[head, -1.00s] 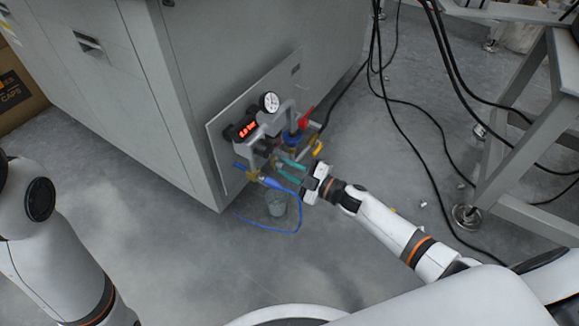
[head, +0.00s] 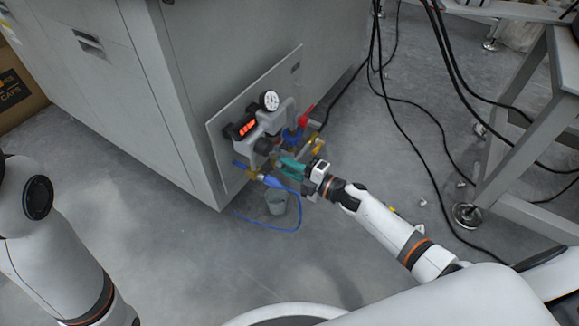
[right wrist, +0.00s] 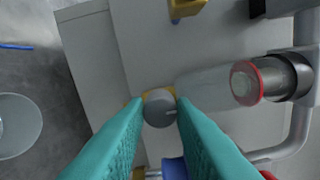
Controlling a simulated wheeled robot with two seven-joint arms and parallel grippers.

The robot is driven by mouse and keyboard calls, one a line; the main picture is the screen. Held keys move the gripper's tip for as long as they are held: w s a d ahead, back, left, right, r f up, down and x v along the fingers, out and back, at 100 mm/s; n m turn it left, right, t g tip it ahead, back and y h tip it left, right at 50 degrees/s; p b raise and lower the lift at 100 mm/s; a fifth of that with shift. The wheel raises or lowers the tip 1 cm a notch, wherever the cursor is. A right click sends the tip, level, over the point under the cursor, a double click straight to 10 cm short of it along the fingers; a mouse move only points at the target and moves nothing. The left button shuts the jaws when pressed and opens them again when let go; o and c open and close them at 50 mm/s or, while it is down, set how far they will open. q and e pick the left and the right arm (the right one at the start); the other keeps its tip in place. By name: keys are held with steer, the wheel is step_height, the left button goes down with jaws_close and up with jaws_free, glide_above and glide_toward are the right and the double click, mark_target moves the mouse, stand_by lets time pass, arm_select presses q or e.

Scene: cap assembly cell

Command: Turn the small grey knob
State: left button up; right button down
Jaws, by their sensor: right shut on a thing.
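The small grey knob (right wrist: 159,108) shows in the right wrist view as a round grey cap with a yellow fitting behind it. My right gripper (right wrist: 160,118) has its teal fingers on both sides of the knob and is shut on it. In the head view my right gripper (head: 290,166) reaches the lower part of the panel fittings, and its fingers hide the knob there. My left arm (head: 50,235) stands at the left edge; its gripper is out of view.
A grey panel (head: 226,113) on the cabinet carries a gauge (head: 269,100), a red-lit display (head: 247,128), a red handle (head: 306,114) and a blue hose (head: 287,228). A clear cup (head: 277,203) stands below. Black cables (head: 407,132) hang at right.

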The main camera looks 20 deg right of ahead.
steer(key=shift+f, duration=0.1)
steer(key=c, duration=1.2)
jaws_free()
